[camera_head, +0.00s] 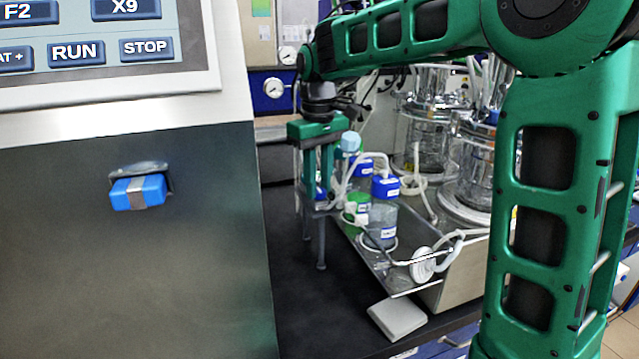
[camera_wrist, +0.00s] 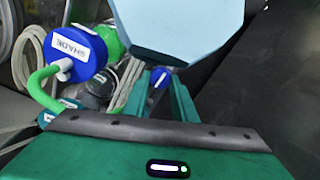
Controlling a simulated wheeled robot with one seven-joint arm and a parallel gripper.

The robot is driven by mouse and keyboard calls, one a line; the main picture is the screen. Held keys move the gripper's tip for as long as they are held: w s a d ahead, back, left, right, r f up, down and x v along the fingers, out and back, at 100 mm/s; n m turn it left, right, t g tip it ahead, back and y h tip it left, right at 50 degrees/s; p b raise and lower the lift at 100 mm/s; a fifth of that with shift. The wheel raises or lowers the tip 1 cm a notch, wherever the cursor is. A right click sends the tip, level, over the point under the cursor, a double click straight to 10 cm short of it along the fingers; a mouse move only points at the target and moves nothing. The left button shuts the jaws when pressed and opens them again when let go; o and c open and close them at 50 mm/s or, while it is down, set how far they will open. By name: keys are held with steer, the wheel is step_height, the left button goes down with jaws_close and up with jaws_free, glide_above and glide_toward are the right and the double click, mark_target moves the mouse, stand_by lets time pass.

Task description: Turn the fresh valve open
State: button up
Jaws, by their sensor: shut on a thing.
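A small blue valve knob (camera_wrist: 159,78) with a white line across it sits between my fingertips in the wrist view. No label on it can be read, so I cannot tell by name that it is the fresh valve. My gripper (camera_wrist: 160,86) is shut on this knob. In the head view my gripper (camera_head: 319,192) points down at the left edge of the bottle tray (camera_head: 400,290), with a bit of blue (camera_head: 321,190) between its fingers. The valve body and its tubing are mostly hidden by the fingers.
A pale blue faceted block (camera_wrist: 180,25) fills the upper wrist view. Glass vessels (camera_head: 470,160) stand behind. A control cabinet (camera_head: 130,270) is at left.

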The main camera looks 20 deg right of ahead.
mark_target(319, 190)
steer(key=shift+s+f+n, duration=0.1)
steer(key=shift+s+n, duration=0.1)
steer(key=shift+n, duration=0.1)
stand_by(0.4)
steer(key=o, duration=1)
steer(key=shift+o, duration=0.2)
steer(key=shift+w, duration=0.1)
step_height(319, 190, up, 11)
steer(key=shift+f, duration=0.1)
